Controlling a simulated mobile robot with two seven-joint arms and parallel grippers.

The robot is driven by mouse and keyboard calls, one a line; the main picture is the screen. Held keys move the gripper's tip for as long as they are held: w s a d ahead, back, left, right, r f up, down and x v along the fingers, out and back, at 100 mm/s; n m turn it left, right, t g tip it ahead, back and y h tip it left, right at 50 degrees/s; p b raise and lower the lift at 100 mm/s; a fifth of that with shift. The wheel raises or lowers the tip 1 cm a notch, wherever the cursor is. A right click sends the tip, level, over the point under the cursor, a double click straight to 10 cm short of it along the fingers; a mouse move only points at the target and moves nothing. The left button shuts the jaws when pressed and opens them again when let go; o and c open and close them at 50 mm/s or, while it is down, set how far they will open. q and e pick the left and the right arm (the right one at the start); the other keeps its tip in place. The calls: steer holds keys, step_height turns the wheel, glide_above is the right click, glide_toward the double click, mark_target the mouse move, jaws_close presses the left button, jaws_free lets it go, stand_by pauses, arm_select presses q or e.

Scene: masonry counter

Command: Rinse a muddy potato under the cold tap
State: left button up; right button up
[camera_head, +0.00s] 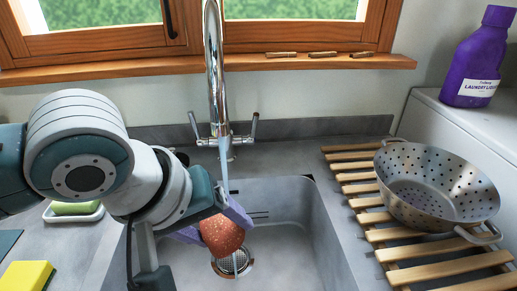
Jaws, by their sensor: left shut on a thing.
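The potato (222,238) is reddish brown with pale specks and is held over the sink (290,213), above the drain (240,262). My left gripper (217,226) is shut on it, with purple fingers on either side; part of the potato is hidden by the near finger. The chrome tap (212,70) stands at the back of the sink with a lever on each side. A thin bluish stream of water (223,165) comes down from the tap to the potato and the gripper. My right gripper is out of view.
A steel colander (425,175) stands on a wooden slatted rack (385,240) right of the sink. A purple laundry bottle (480,60) is at back right. A green soap bar (77,208) in a dish and a yellow sponge (25,275) lie at left.

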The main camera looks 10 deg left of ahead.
mark_target(217, 254)
arm_select(q)
steer(key=shift+s+d+r+p, duration=0.1)
steer(key=shift+s+r+p, duration=0.05)
steer(key=shift+s+p, duration=1.5)
steer(key=shift+s, duration=0.5)
steer(key=s+r+p, duration=0.3)
steer(key=s+p, duration=0.2)
steer(key=p, duration=0.2)
steer(key=shift+d+r, duration=0.15)
steer(key=shift+r, duration=0.25)
steer(key=shift+f, duration=0.1)
